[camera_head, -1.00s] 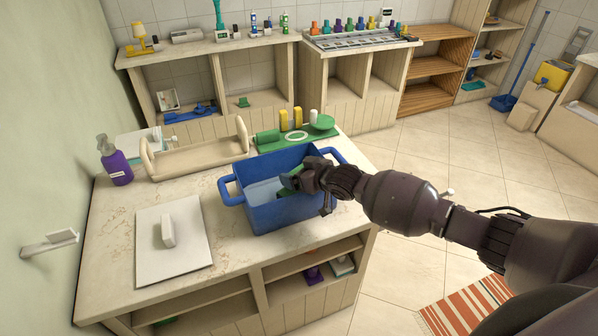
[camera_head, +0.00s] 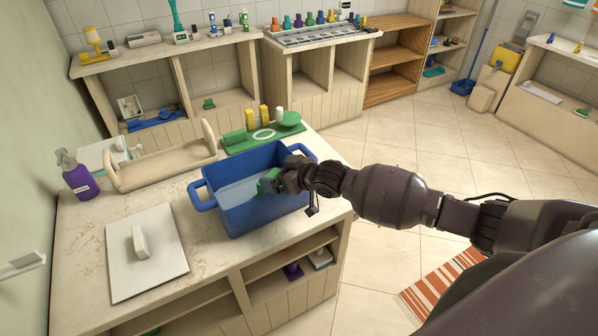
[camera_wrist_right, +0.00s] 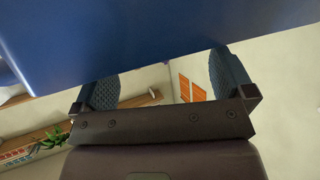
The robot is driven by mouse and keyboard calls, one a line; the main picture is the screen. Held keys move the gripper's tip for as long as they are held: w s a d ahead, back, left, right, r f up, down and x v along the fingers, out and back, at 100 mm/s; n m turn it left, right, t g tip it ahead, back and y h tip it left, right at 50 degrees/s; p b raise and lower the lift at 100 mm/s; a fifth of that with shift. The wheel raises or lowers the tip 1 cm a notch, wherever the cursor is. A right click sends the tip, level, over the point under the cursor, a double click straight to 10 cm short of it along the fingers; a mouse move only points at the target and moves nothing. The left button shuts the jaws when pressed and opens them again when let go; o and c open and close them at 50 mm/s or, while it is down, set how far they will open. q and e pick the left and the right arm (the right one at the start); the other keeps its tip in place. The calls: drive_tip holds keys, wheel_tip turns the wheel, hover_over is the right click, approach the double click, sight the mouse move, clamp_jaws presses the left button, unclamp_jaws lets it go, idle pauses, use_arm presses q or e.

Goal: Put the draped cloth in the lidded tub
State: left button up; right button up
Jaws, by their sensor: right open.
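The tub is blue with two handles (camera_head: 250,212) and stands open on the counter. A white slab with a raised grip, which looks like its lid (camera_head: 165,262), lies flat to its left. Inside the tub is a pale blue surface (camera_head: 236,193); I cannot tell what it is. My right gripper (camera_head: 277,183) is at the tub's right side, its tip over the opening. A small green patch (camera_head: 266,182) shows at the tip; it may be the cloth, but I cannot be sure. In the wrist view the open fingers (camera_wrist_right: 165,80) have nothing visible between them, and a blue wall (camera_wrist_right: 150,35) fills the top.
A cream tray (camera_head: 163,168) and a green board (camera_head: 240,140) with small items lie behind the tub. A purple spray bottle (camera_head: 76,178) stands at the left. The counter front between lid and tub is bare. Shelves run along the back wall.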

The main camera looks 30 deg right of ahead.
drive_tip(key=v, duration=0.7)
drive_tip(key=s+f+m+h, duration=0.2)
drive_tip(key=s+f, duration=0.5)
drive_tip(key=s, duration=0.5)
drive_tip(key=s+f+m+h, duration=0.2)
drive_tip(key=s+f+h, duration=0.2)
drive_tip(key=s+f, duration=0.3)
drive_tip(key=s, duration=0.5)
drive_tip(key=shift+s, duration=0.3)
drive_tip(key=shift+f, duration=0.1)
